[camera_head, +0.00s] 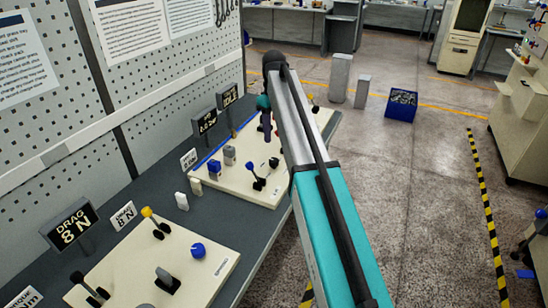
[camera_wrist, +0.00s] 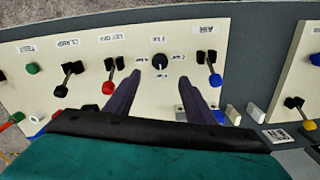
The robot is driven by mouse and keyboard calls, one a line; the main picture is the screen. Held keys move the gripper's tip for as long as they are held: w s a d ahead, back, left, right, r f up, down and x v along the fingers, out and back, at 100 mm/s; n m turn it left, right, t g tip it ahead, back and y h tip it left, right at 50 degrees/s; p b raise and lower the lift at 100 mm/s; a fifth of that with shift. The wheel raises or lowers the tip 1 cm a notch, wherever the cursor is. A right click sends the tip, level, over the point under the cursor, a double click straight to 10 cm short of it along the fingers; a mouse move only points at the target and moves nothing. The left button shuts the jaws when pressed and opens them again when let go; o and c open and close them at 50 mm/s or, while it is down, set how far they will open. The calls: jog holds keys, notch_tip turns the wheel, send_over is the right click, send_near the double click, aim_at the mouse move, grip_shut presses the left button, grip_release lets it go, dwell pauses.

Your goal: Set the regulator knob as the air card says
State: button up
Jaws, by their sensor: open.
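The regulator knob (camera_wrist: 160,62) is a round black knob on a cream panel (camera_wrist: 235,60) in the wrist view. Small white labels surround it, too small to read surely; its pointer direction is unclear. My gripper (camera_wrist: 161,76) is open, its two dark fingers reaching toward the panel on either side of the knob, with a gap to it and nothing held. In the head view my gripper (camera_head: 267,128) hangs over the far panel, where my arm hides part of it. A dark sign (camera_head: 205,122) stands behind that panel; its text is not surely readable.
Beside the knob stand a blue-tipped lever (camera_wrist: 212,68) under an AIR label and a red-tipped lever (camera_wrist: 112,75). A black-tipped lever (camera_wrist: 68,77) is farther left. A nearer panel (camera_head: 200,270) carries a blue knob (camera_head: 197,250) and a yellow-tipped lever (camera_head: 153,220). Text sheets hang on the pegboard.

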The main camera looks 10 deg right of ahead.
aim_at(274, 160)
notch_tip(274, 160, down, 12)
jog(key=p, duration=0.3)
jog(key=shift+a+f, duration=0.1)
dwell(0.3)
jog(key=shift+c, duration=0.4)
jog(key=c, duration=1)
